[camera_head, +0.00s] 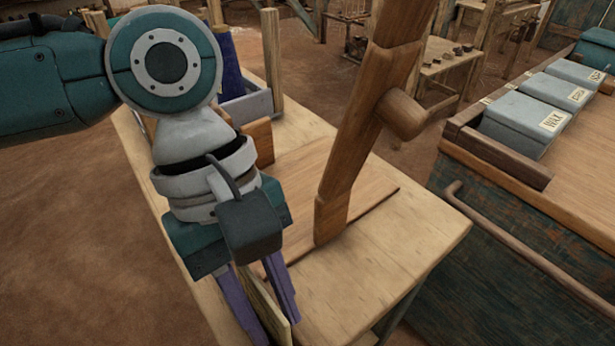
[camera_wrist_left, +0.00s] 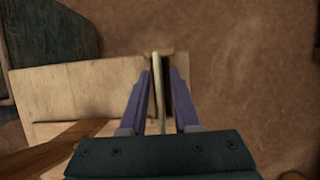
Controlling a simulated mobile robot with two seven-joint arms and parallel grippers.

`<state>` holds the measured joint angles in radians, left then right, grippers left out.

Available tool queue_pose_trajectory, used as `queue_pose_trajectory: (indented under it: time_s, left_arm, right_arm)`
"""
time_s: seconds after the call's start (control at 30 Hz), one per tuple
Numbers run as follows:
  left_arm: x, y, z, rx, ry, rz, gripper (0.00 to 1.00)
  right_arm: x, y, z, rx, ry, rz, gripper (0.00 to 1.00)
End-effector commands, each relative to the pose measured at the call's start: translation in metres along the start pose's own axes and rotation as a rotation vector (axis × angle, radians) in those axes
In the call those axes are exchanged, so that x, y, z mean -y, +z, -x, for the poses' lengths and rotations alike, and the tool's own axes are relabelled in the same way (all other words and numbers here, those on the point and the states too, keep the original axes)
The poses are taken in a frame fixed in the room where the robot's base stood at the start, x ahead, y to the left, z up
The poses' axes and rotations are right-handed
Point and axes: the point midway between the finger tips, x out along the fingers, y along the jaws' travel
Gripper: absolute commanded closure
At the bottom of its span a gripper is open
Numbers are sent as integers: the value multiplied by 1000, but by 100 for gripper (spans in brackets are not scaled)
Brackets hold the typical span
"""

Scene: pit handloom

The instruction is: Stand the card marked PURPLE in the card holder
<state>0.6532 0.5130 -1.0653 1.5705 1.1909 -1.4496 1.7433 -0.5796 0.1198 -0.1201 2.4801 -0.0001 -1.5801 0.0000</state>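My left gripper (camera_head: 262,302) points down over the near end of the pale wooden table. Its two purple fingers stand apart, with a thin pale upright piece (camera_head: 262,308) between them; this looks like a card seen nearly edge-on. In the left wrist view the piece (camera_wrist_left: 158,92) lies between the fingers of the left gripper (camera_wrist_left: 160,95), with a gap visible towards the right finger. No lettering shows on it, so I cannot tell whether it is marked PURPLE. I cannot make out the card holder clearly. My right gripper is not in view.
A thick wooden post with a peg (camera_head: 345,160) rises close beside the gripper. A grey bin (camera_head: 248,106) stands farther back on the table (camera_head: 425,238). A dark green chest (camera_head: 500,220) with several labelled grey boxes (camera_head: 525,112) stands to the right. Bare floor lies left.

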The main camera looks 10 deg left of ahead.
Motion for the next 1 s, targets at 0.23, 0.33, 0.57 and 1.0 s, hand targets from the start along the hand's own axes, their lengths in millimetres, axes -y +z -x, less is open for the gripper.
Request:
queue_pose_trajectory:
  time_s: [0.23, 0.33, 0.57, 1.0]
  left_arm:
    - [0, 0, 0, 0, 0, 0, 60]
    - [0, 0, 2, 0, 0, 0, 60]
    - [0, 0, 36, -2, 3, 0, 60]
    - [0, 4, 97, 0, 6, -31, 60]
  right_arm:
    - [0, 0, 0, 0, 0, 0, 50]
    - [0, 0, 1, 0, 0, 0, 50]
    - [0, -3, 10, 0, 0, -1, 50]
    - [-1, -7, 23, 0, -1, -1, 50]
